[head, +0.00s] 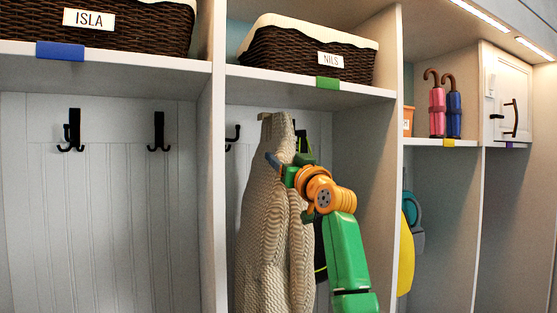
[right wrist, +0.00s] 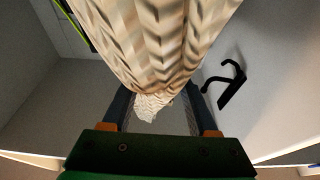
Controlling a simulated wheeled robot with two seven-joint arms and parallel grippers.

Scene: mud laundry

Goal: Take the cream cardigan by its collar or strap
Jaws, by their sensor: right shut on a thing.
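The cream cardigan (head: 262,230), a chunky knit, hangs in the middle cubby under the shelf, its top (head: 277,128) near the shelf's underside. My right gripper (head: 281,163) is at its upper part, reaching in from the right, and is shut on the knit. In the right wrist view the cardigan (right wrist: 155,45) fills the upper middle and narrows down between the two dark fingers (right wrist: 156,98). Whether the held part is the collar or a strap I cannot tell. The hook behind the cardigan is hidden in the head view. My left gripper is not in view.
A double hook (head: 232,136) shows left of the cardigan; a black hook (right wrist: 228,85) shows in the wrist view. A dark item with green edging (head: 320,250) hangs behind my arm. Upright dividers (head: 212,200) bound the cubby. A basket (head: 305,55) labelled NILS stands above.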

